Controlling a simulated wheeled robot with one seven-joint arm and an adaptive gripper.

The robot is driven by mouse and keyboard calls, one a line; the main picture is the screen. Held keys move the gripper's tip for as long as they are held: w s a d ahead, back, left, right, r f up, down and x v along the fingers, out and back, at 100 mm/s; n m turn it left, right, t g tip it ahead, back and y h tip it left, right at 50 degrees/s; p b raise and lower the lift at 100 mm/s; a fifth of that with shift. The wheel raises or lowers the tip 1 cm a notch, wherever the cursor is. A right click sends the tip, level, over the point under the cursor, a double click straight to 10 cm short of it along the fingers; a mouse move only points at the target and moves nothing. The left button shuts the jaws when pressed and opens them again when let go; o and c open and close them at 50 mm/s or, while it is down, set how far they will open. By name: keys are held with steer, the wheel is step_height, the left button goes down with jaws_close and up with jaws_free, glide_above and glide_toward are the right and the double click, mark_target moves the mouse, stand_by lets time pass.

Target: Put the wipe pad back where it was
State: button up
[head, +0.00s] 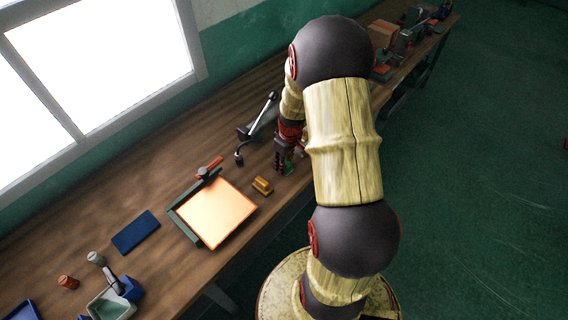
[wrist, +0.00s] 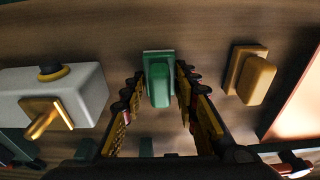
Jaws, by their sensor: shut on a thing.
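A green pad with a raised grip (wrist: 160,86), which I take as the wipe pad, is between the fingers of my gripper (wrist: 161,80) in the wrist view. My gripper is shut on its grip. In the head view, a bit of the green pad (head: 289,168) shows below my gripper (head: 283,163), over the front part of the bench. I cannot tell whether its base touches the wood. A similar yellow-orange block with a grip (wrist: 250,76) stands to its right in the wrist view. The yellow-orange block also shows in the head view (head: 262,186).
A white box (wrist: 60,92) with a black knob and brass lever is left of my gripper in the wrist view. A glowing orange panel (head: 215,212), a blue mat (head: 136,232) and a black-and-silver lever device (head: 262,115) are on the bench (head: 165,200). My arm hides part of the bench.

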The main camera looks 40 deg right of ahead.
steer(key=shift+f, duration=0.1)
steer(key=o, duration=1.2)
